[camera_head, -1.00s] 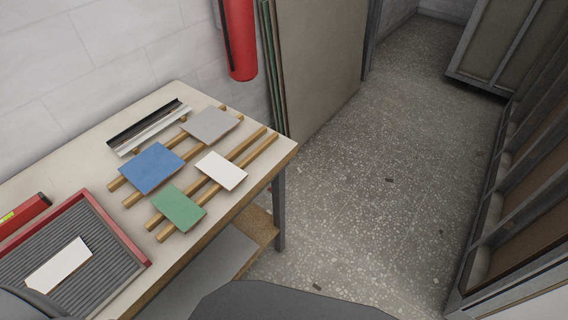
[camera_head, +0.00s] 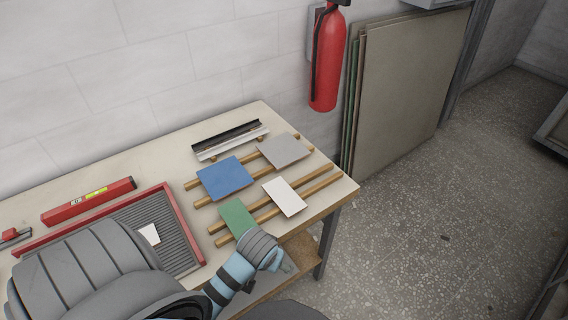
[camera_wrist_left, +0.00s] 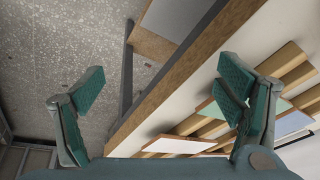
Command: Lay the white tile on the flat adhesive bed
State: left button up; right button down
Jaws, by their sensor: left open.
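The white tile (camera_head: 285,196) lies flat across wooden slats near the right end of the bench; it also shows in the left wrist view (camera_wrist_left: 178,145), low in the picture. The ridged grey bed (camera_head: 178,238) lies in a red-rimmed tray at the left of the bench. Another white piece (camera_head: 149,234) lies on it, partly hidden by my arm. My left gripper (camera_wrist_left: 162,85) is open and empty, over the bench's front edge. In the head view its wrist, beside the green tile, mostly hides it. My right gripper is not in view.
A blue tile (camera_head: 225,178), a grey tile (camera_head: 285,151) and a green tile (camera_head: 237,218) also lie on the slats. A metal profile (camera_head: 230,140) and a red level (camera_head: 88,201) lie further back. Open floor (camera_head: 430,230) lies right of the bench.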

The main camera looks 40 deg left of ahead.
pick_arm(q)
jog(key=w+a+r+n, duration=0.1)
jog(key=w+r+n, duration=0.1)
jog(key=w, duration=0.1)
jog(key=w+a+r+n, duration=0.1)
jog(key=w+r+n, duration=0.1)
jog(key=w, duration=0.2)
jog(key=w+a+r+n+y, duration=0.1)
jog(key=w+r+n, duration=0.1)
jog(key=w, duration=0.2)
jog(key=shift+a+r+g, duration=0.1)
jog(key=shift+a+g, duration=0.05)
jog(key=shift+g, duration=0.25)
jog(key=w+a+r+n+g+y, duration=0.1)
jog(key=w+a+r+n, duration=0.1)
jog(key=w+r+n, duration=0.45)
jog(key=b, duration=0.5)
send_near(282, 193)
jog(key=shift+m, duration=0.35)
jog(key=x, duration=0.7)
jog(key=shift+w+a+f, duration=0.1)
jog(key=shift+f, duration=0.2)
jog(key=c, duration=1.4)
